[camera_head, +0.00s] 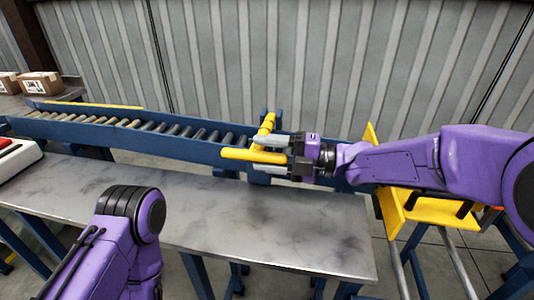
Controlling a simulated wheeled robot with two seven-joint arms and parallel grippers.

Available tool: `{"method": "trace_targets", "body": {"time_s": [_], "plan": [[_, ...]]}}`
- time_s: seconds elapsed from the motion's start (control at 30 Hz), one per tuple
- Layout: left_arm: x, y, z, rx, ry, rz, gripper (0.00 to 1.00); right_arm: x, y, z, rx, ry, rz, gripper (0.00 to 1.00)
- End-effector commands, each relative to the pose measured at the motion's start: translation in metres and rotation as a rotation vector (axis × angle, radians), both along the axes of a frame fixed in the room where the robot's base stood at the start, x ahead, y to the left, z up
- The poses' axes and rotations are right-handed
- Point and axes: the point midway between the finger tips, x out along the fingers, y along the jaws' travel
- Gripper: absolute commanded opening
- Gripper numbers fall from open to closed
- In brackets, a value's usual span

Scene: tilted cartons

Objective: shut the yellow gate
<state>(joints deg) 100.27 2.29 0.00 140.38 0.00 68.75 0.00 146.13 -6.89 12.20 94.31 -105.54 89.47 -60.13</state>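My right gripper (268,154) reaches in from the right. Its two pale fingers are spread apart, one on the far side and one on the near side of the bar, with visible gaps. Whether a finger touches the bar cannot be told. The gripper hides part of the gate's right end. My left arm shows at the bottom left, but its gripper is outside the view.
A blue-sided roller conveyor (150,140) runs along the back. Cartons (40,84) stand at the far left, above a red-and-white device (14,155). A yellow bracket (440,212) stands at right under my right arm.

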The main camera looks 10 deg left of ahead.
Motion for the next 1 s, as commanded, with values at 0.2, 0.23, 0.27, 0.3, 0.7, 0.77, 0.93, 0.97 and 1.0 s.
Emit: {"method": "trace_targets", "body": {"time_s": [0.2,0.23,0.27,0.3,0.7,0.77,0.93,0.97,1.0], "plan": [[0.0,0.0,0.0,0.0,0.0,0.0,0.51,0.0,0.0,0.0,0.001,0.001,0.0,0.51],[0.0,0.0,0.0,0.0,0.0,0.0,0.51,0.0,-0.001,0.0,0.001,0.001,-0.001,0.51],[0.0,0.0,0.0,0.0,0.0,0.0,0.51,0.0,-0.002,0.0,0.001,0.001,-0.001,0.51],[0.0,0.0,0.0,0.0,0.0,0.0,0.51,0.0,-0.005,0.0,0.001,0.002,-0.001,0.51],[0.0,0.0,-0.002,0.0,0.0,0.0,0.51,-0.006,-0.089,0.0,0.004,0.001,-0.004,0.51],[0.0,0.0,-0.002,0.0,0.0,0.0,0.51,-0.007,-0.097,0.0,0.002,0.001,-0.003,0.51],[0.0,0.0,-0.002,0.0,0.0,0.0,0.51,-0.008,-0.105,0.0,0.0,0.002,0.0,0.51],[0.0,0.0,-0.002,0.0,0.0,0.0,0.51,-0.008,-0.105,-0.001,0.0,0.002,0.0,0.51],[0.0,0.0,-0.002,0.0,0.0,0.0,0.51,-0.008,-0.105,-0.001,0.0,0.002,0.0,0.51]]}}
